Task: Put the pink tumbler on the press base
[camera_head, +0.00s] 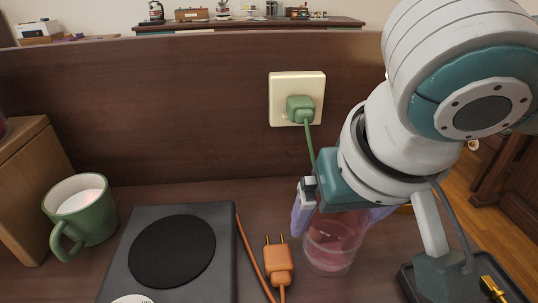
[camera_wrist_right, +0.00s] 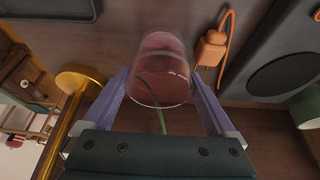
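The pink tumbler (camera_head: 333,243) is clear with a pink tint and stands on the brown table, right of an orange plug. It also shows in the right wrist view (camera_wrist_right: 160,75). My right gripper (camera_head: 342,213) has its two purple fingers on either side of the tumbler, close to its walls; whether they press on it cannot be told. The fingers show on both sides in the right wrist view (camera_wrist_right: 161,76). A dark grey slab with a round black pad (camera_head: 172,251) lies left of the tumbler; I cannot tell whether it is the press base. My left gripper is out of view.
A green mug (camera_head: 84,217) with white contents stands left of the slab, beside a wooden box (camera_head: 27,190). The orange plug (camera_head: 278,262) and its cord lie between slab and tumbler. A dark tray (camera_head: 412,284) is at lower right. A gold rod-and-disc object (camera_wrist_right: 78,80) is near my gripper.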

